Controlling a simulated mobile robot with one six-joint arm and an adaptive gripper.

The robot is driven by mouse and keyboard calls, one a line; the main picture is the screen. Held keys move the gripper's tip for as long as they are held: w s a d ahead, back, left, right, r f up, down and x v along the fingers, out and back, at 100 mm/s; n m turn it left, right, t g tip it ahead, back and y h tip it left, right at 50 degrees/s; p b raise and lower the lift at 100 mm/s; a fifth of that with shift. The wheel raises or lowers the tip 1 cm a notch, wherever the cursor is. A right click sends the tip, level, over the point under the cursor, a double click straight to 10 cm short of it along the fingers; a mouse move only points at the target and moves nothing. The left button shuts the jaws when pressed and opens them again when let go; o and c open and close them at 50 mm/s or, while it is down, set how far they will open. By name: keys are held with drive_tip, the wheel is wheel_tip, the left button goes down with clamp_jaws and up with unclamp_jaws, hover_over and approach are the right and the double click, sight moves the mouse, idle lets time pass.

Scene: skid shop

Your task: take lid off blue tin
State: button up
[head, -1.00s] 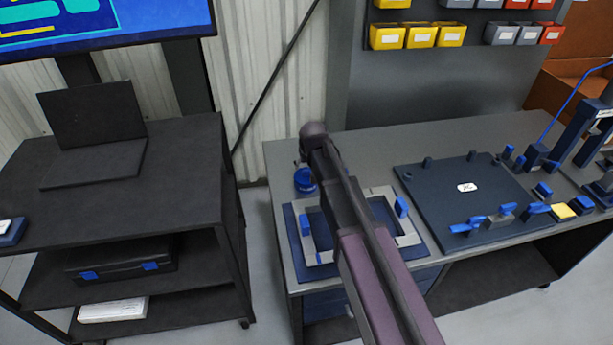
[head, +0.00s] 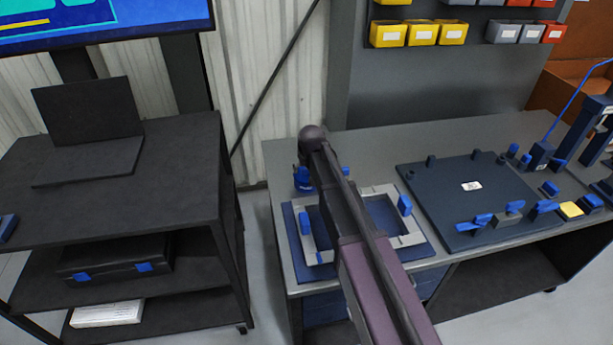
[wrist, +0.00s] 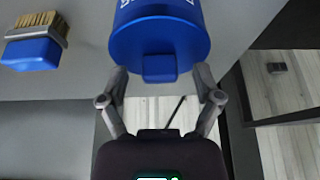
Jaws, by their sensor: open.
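The blue tin (wrist: 160,35) fills the top middle of the wrist view, with white lettering at its upper edge. A small blue block-like knob (wrist: 160,68) sticks out from its near end towards my gripper. My gripper (wrist: 161,74) is open, one finger on each side of the knob, with gaps showing. Whether either finger touches the tin cannot be told. In the head view the tin (head: 303,181) stands at the bench's left back corner, partly hidden by my arm. The seam between lid and tin is not clear.
A brush with a blue handle (wrist: 32,54) lies beside the tin. A grey square frame on a blue plate (head: 292,232) lies just in front. A dark fixture plate (head: 460,200) with blue clamps is to the right. A dark cart (head: 130,200) stands left across a gap.

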sight(307, 175)
idle(0.4)
drive_tip(key=c, duration=1)
drive_tip(key=shift+r, duration=0.15)
drive_tip(key=shift+c, duration=0.2)
wheel_tip(307, 175, up, 2)
drive_tip(key=p, duration=0.2)
drive_tip(key=shift+r+p, duration=0.25)
drive_tip(key=shift+p, duration=0.15)
drive_tip(key=shift+s+d+r+p, duration=0.25)
drive_tip(key=shift+s+r+p, duration=0.1)
drive_tip(key=shift+r+p, duration=0.25)
drive_tip(key=s+d+r+p, duration=0.1)
drive_tip(key=s+d, duration=0.8)
drive_tip(key=s, duration=0.3)
drive_tip(key=shift+d, duration=0.1)
